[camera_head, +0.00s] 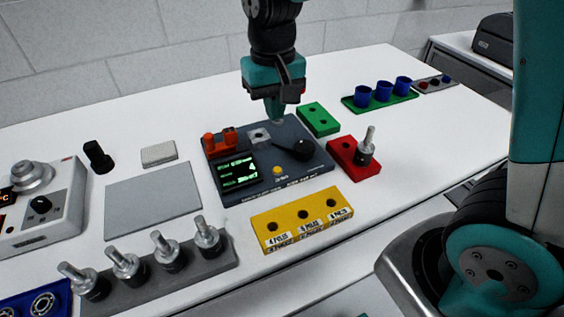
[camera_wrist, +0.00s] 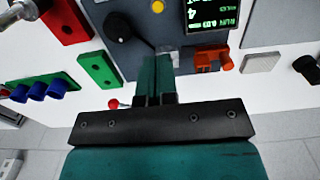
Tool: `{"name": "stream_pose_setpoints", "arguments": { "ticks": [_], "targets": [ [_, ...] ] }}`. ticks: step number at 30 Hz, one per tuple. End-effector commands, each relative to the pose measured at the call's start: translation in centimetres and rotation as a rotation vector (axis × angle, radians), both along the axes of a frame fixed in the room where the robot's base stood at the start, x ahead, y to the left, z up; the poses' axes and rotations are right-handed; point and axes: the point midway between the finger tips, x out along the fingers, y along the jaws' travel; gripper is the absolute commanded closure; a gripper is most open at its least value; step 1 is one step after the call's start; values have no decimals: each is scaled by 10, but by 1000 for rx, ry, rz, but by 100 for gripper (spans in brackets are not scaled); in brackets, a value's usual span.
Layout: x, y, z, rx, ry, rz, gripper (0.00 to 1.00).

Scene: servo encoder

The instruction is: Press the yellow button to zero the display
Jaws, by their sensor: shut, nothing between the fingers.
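The yellow button (camera_head: 277,170) is a small round button on the front part of the dark grey panel, right of the display. It also shows at the top of the wrist view (camera_wrist: 157,6). The display (camera_head: 238,171) is lit with green text; part of it shows in the wrist view (camera_wrist: 211,14). My gripper (camera_head: 276,118) is shut and empty, pointing down over the back edge of the panel (camera_head: 318,172). It is behind the yellow button and apart from it. In the wrist view the closed fingers (camera_wrist: 155,62) point toward the panel.
A black knob (camera_head: 302,150) and orange connector (camera_head: 219,140) sit on the panel. Around it are a green block (camera_head: 318,119), a red block (camera_head: 345,152) with a metal-topped part, and a yellow block (camera_head: 302,218) with holes. A grey plate (camera_head: 153,199) lies left.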

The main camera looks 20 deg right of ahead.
Motion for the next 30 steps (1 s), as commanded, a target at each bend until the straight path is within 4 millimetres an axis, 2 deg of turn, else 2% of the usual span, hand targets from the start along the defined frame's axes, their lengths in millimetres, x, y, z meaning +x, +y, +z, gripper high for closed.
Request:
{"name": "stream_pose_setpoints", "arguments": {
  "ticks": [4, 8, 21, 25, 30],
  "targets": [
    [0, -4, -6, 0, 3, -6, 100],
    [-1, -4, -24, -1, 5, -6, 100],
    [-1, -1, -113, -1, 5, -1, 100],
    [-1, -1, -129, 0, 3, 0, 100],
    [-1, -1, -139, 1, 1, 0, 100]
  ]
}}
